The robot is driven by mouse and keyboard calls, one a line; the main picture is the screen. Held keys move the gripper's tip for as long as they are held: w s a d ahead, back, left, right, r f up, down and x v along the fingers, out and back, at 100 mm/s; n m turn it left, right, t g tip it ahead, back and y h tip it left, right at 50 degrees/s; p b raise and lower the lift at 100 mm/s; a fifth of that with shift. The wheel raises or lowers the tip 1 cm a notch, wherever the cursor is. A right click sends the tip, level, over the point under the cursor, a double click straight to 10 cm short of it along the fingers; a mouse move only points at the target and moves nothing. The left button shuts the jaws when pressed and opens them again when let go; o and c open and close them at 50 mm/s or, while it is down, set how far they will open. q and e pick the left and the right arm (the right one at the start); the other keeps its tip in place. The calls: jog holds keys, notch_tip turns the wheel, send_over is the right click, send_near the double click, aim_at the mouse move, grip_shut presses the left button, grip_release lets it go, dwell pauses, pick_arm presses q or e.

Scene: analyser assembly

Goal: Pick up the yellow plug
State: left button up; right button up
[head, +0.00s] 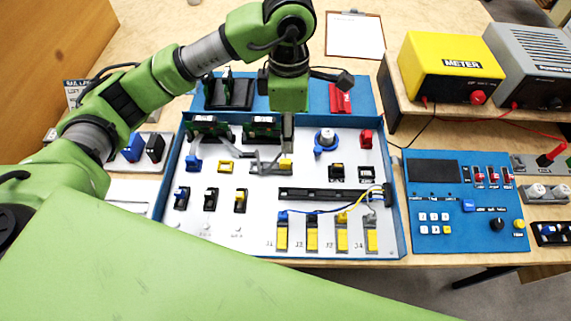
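The yellow plug (342,217) is at the end of a yellow wire in the blue-walled tray (398,215). It sits at the top of the J3 socket in the front row. My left arm reaches in from the left, and its gripper (276,163) points down over the middle of the tray, behind and left of the yellow plug and apart from it. A small yellow part (286,164) shows beside the gripper's grey fingers; whether they touch it or are open is unclear. My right gripper is out of view.
A blue plug (283,214) sits at J1, left of the yellow one. A black bar (320,194) lies just behind the sockets. A blue control panel (465,232) stands right of the tray. A yellow meter (450,65) is on a raised shelf behind.

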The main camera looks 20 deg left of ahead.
pick_arm(q)
send_over(285, 161)
jog(key=f, duration=0.4)
jog(key=shift+d+f, duration=0.25)
jog(key=f, duration=0.1)
jog(key=f+p, duration=0.1)
jog(key=f, duration=0.2)
jog(key=shift+a, duration=0.25)
jog(key=shift+f+p, duration=0.3)
jog(key=shift+f, duration=0.3)
jog(key=c, duration=0.9)
